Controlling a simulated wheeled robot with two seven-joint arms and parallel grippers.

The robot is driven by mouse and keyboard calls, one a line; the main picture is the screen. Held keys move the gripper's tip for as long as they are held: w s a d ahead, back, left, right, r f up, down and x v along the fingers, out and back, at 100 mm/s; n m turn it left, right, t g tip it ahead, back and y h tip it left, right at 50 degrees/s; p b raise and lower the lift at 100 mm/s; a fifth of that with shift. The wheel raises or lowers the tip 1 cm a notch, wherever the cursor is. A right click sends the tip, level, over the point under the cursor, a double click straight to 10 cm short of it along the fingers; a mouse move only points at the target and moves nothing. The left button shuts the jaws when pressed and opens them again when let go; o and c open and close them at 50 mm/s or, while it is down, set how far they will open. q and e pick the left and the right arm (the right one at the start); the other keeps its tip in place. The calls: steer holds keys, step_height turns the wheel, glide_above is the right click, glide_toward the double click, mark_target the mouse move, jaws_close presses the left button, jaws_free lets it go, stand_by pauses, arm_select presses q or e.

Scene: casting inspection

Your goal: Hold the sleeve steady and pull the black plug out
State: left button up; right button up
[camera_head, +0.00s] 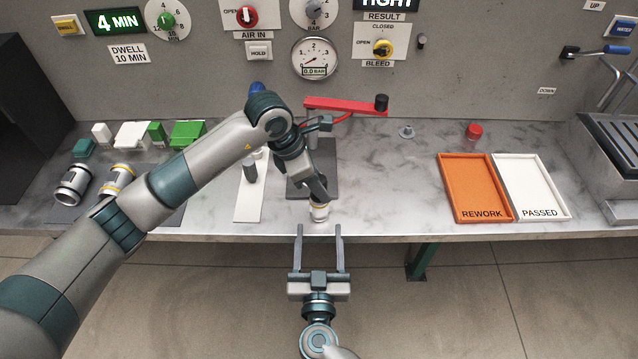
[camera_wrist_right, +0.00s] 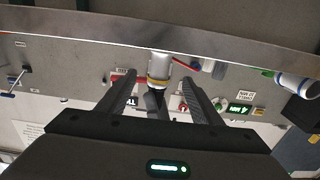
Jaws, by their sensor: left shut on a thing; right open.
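My left gripper (camera_head: 319,194) is shut on a pale sleeve (camera_head: 320,213) with a yellow band, near the front edge of the bench. In the right wrist view, which looks upside down, the sleeve (camera_wrist_right: 159,66) shows between my right fingers, farther off. A dark part adjoins its banded end; I cannot tell whether it is the black plug or my left gripper. My right gripper (camera_head: 319,231) is open and empty, in front of the bench edge, its fingers pointing at the sleeve; its fingers also show in the right wrist view (camera_wrist_right: 160,78).
Two other sleeves (camera_head: 74,185) (camera_head: 117,179) lie at the left. A red clamp lever (camera_head: 345,105) stands behind my left gripper. An orange rework tray (camera_head: 447,185) and a white passed tray (camera_head: 559,205) lie at the right. A red cap (camera_head: 474,131) stands behind them.

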mark_target(319, 212)
steer(key=shift+w, duration=4.5)
steer(key=c, duration=1.5)
steer(key=o, duration=1.5)
steer(key=shift+s, duration=0.15)
steer(key=shift+s, duration=0.8)
steer(key=shift+w, duration=0.15)
steer(key=shift+w, duration=0.75)
